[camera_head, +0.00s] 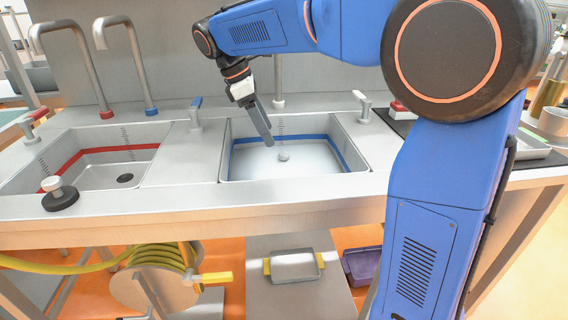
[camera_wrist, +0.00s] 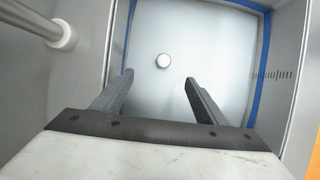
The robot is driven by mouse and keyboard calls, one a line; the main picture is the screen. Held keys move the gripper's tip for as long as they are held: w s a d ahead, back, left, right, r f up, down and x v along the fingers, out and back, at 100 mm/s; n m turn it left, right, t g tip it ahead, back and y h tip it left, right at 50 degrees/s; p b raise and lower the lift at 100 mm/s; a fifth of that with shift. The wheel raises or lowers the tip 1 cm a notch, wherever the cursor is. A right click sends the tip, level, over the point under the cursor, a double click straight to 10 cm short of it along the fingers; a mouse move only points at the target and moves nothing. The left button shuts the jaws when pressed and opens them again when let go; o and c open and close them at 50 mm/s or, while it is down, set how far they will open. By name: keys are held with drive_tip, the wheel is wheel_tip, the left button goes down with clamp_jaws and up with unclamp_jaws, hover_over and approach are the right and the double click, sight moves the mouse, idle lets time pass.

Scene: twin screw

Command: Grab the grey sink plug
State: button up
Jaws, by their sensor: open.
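The grey sink plug (camera_head: 284,156) sits in the right sink basin (camera_head: 330,166), which has a blue line around its inner wall. Only its round top shows clearly; it looks like a small pale disc in the wrist view (camera_wrist: 163,61). My gripper (camera_head: 268,140) hangs over this basin, pointing down, a little to the left of the plug in the head view. In the wrist view my gripper (camera_wrist: 160,85) is open and empty, with the plug beyond the fingertips and between their lines. The fingers are apart from the plug.
A black plug with a pale knob (camera_head: 60,195) stands on the front rim of the left basin (camera_head: 105,170), which has a red line. A faucet pipe (camera_wrist: 45,28) rises close by my gripper. Basin walls surround the plug.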

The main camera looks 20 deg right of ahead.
sight(280, 157)
drive_tip(key=x, duration=0.4)
drive_tip(key=shift+s+d+f, duration=0.1)
drive_tip(key=shift+d+f, duration=0.05)
drive_tip(key=shift+f, duration=0.2)
drive_tip(key=shift+s+x, duration=0.15)
drive_tip(key=shift+x, duration=1.25)
drive_tip(key=shift+s+x, duration=0.15)
drive_tip(key=shift+x, duration=1.2)
drive_tip(key=c, duration=1.1)
